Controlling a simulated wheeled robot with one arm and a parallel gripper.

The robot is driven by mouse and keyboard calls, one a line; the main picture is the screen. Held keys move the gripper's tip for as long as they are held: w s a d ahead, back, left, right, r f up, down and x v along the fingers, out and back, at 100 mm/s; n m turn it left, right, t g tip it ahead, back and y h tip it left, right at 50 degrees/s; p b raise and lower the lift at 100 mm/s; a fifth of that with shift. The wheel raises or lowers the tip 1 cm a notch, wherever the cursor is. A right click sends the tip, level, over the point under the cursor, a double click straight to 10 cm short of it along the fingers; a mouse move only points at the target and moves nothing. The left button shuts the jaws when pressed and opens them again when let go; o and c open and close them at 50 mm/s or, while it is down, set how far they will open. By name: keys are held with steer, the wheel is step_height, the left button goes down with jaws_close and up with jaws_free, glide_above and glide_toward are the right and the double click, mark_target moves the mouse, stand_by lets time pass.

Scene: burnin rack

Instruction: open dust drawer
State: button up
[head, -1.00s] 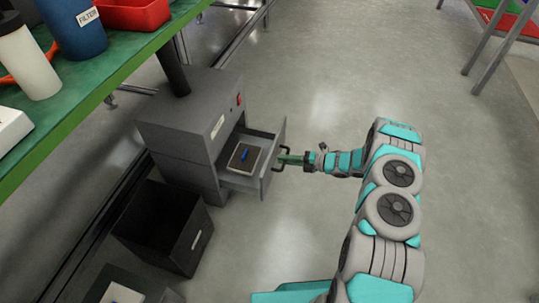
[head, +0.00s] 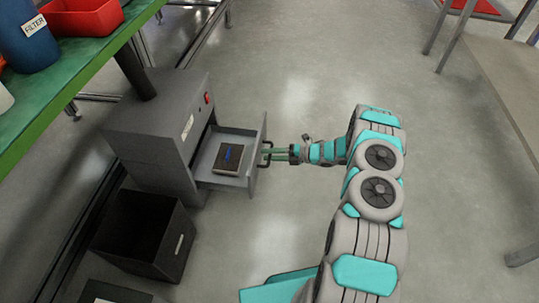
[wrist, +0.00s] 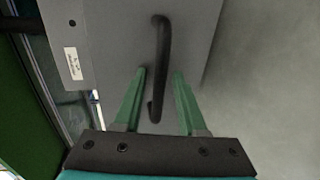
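The dust drawer (head: 230,181) is pulled out from the dark grey cabinet (head: 160,125). In the head view my gripper (head: 276,153) is just right of the handle.
A black open bin (head: 142,230) stands in front of the cabinet. A green bench (head: 90,75) with a red tray (head: 85,17) and blue filter container (head: 28,45) is at upper left. A table (head: 500,75) stands at right. The floor between is clear.

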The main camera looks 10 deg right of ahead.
steer(key=shift+o, duration=0.2)
steer(key=v, duration=0.7)
steer(key=shift+d, duration=0.35)
steer(key=shift+s, duration=0.1)
